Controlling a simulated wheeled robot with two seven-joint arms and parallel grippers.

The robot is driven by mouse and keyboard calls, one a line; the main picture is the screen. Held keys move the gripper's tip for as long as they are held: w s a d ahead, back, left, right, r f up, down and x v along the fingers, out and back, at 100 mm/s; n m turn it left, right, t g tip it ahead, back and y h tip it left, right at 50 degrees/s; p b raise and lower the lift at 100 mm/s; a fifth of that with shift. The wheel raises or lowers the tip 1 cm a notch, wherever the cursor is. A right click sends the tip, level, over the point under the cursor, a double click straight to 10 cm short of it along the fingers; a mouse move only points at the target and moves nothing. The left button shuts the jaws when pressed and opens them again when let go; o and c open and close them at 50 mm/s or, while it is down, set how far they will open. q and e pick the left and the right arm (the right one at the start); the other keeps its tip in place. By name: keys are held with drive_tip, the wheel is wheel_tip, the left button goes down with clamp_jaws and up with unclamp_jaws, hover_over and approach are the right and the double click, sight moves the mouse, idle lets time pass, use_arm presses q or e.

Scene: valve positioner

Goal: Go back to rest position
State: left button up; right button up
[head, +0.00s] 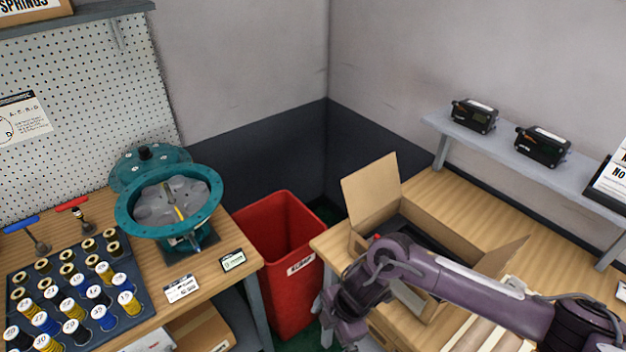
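My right arm comes in from the right, and my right gripper (340,322) hangs low at the bottom centre, in front of the right bench's left edge. Its fingers are dark and small, so I cannot tell whether they are open or shut, and no held thing shows clearly. My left gripper is not in view. A teal round valve housing (124,212) stands open on the left bench, with a grey part and a yellowish pin inside it.
A red bin (288,262) stands between the benches. An open cardboard box (371,188) sits on the right bench (450,200), partly behind my arm. A tray of springs (140,300) lies on the left bench. A shelf (500,147) holds two dark devices.

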drive_tip(key=w+a+f+m+t+y+b, duration=0.1)
drive_tip(key=w+a+f+m+y, duration=0.15)
drive_tip(key=f, duration=0.35)
drive_tip(key=w+a+f+m+t+y+b, duration=0.1)
drive_tip(key=a+f+m+b, duration=0.1)
drive_tip(key=f+m, duration=0.25)
drive_tip(key=s+d+f+m+t+h+b, duration=0.1)
drive_tip(key=s+d+f+m, duration=0.2)
drive_tip(key=f, duration=0.5)
drive_tip(key=s+d+f+m+t, duration=0.1)
drive_tip(key=d+f+m, duration=0.35)
drive_tip(key=f, duration=0.45)
use_arm(q)
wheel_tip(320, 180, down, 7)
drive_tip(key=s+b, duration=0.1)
drive_tip(key=b, duration=0.1)
use_arm(e)
drive_tip(key=s+d+f+m+g+h, duration=0.1)
drive_tip(key=s+d+f, duration=0.4)
drive_tip(key=s, duration=0.5)
drive_tip(key=s+d+f+m+g+h, duration=0.1)
drive_tip(key=s+d+f+m+h, duration=0.2)
drive_tip(key=s+d+f, duration=0.3)
drive_tip(key=s+d+f+m+h, duration=0.2)
drive_tip(key=s+d+f, duration=0.3)
drive_tip(key=s, duration=1.1)
drive_tip(key=shift+s+d+f+g, duration=0.15)
drive_tip(key=shift+f+g, duration=0.25)
drive_tip(key=shift+f, duration=0.3)
